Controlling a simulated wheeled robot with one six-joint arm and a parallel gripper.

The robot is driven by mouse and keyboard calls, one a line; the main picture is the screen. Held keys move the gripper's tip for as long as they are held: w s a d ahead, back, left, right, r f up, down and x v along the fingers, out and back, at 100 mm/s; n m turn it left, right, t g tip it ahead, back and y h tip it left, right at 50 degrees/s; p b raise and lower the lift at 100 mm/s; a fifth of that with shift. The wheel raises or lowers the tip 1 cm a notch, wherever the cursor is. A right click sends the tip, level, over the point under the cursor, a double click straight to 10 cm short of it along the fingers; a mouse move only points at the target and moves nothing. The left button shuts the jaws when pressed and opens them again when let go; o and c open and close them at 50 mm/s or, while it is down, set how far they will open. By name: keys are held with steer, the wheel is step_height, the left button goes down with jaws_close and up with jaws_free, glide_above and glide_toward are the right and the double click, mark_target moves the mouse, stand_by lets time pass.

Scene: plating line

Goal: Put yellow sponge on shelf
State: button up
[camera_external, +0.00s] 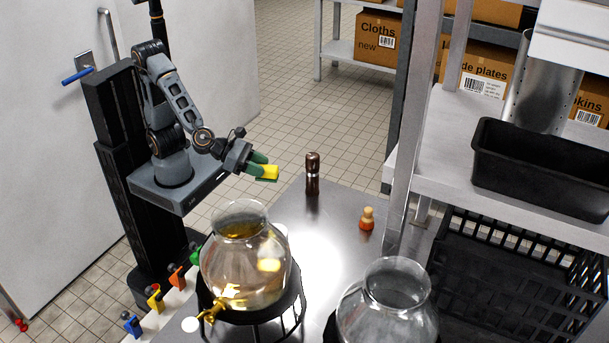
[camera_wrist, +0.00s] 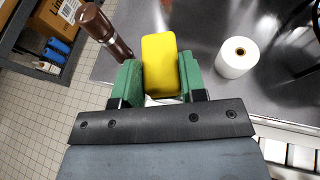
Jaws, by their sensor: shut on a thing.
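The yellow sponge (camera_external: 267,173) is held between the green fingers of my gripper (camera_external: 257,166). In the wrist view the sponge (camera_wrist: 161,65) sits between both fingertips (camera_wrist: 160,82), sticking out past them. My gripper is shut on it and is held in the air near the far left edge of the steel counter. The shelf (camera_external: 455,187) is a steel rack at the right, well apart from my gripper. A black bin (camera_external: 545,172) and a metal cylinder stand on it.
Two glass dispensers (camera_external: 245,265) (camera_external: 388,305) fill the front. A white roll (camera_wrist: 237,57) shows in the wrist view. A black crate (camera_external: 515,275) is below the shelf.

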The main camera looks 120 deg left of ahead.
mark_target(277, 178)
steer(key=shift+n+g+y, duration=0.3)
steer(key=shift+n+y, duration=0.1)
steer(key=x, duration=0.2)
steer(key=d+x, duration=0.1)
steer(key=x, duration=0.2)
steer(key=p+x, duration=0.1)
steer(key=x, duration=0.2)
steer(key=shift+w+d+f, duration=0.2)
steer(key=shift+w+d, duration=0.1)
steer(key=shift+d, duration=0.1)
steer(key=w+f, duration=0.5)
steer(key=shift+w+d+f, duration=0.15)
steer(key=shift+f, duration=0.05)
steer(key=shift+w+f+p, duration=0.4)
steer(key=shift+f, duration=0.2)
step_height(277, 178, down, 3)
steer(key=shift+r+p, duration=0.15)
steer(key=shift+p, duration=0.35)
steer(key=shift+f+b, duration=0.3)
steer(key=shift+b, duration=0.05)
steer(key=o, duration=0.9)
steer(key=shift+r, duration=0.1)
